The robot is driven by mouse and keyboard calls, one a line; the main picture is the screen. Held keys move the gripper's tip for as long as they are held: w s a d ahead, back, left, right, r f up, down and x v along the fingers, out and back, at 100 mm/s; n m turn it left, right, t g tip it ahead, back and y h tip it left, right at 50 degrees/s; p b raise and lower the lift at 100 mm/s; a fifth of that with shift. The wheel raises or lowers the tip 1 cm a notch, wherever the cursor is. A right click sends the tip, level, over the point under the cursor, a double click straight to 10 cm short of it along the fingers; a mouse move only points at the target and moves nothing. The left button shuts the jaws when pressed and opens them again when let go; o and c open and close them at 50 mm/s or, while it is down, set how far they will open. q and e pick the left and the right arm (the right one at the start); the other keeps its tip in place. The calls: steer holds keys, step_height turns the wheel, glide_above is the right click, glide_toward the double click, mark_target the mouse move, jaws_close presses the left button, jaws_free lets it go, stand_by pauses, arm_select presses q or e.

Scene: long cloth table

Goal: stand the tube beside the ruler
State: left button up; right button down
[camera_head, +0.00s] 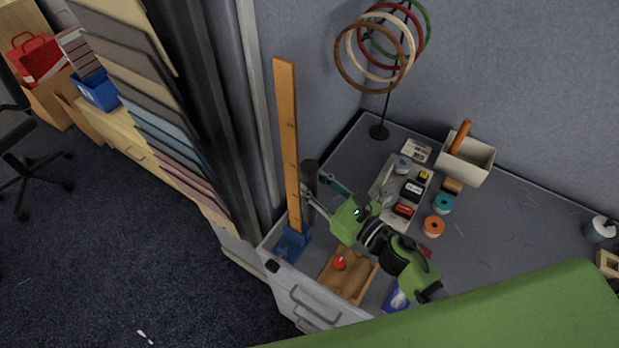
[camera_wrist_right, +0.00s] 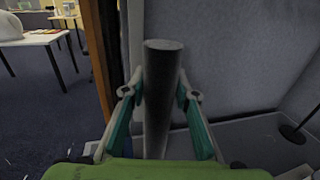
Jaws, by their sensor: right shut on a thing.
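A tall wooden ruler (camera_head: 287,140) stands upright in a blue base (camera_head: 292,243) at the table's left corner. The dark grey tube (camera_head: 309,172) is upright just right of the ruler, with a small gap in the head view. My right gripper (camera_head: 314,188) is shut on the tube from both sides. The right wrist view shows the tube (camera_wrist_right: 160,75) between the two fingers, with the ruler's edge (camera_wrist_right: 101,60) to its left. The tube's lower end is partly hidden, so I cannot tell whether it touches the table. My left gripper is not in view.
A wooden tray (camera_head: 349,288) with a red item lies in front, under my arm. A grey organiser (camera_head: 385,180) with small boxes, thread spools (camera_head: 443,204) and a hoop stand (camera_head: 379,131) are to the right. A panel wall borders the table behind.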

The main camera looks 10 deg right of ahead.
steer(key=shift+f, duration=0.15)
steer(key=c, duration=1.6)
jaws_free()
steer(key=shift+r, duration=0.25)
steer(key=b+v, duration=0.5)
steer(key=v, duration=0.7)
steer(key=shift+f, duration=0.15)
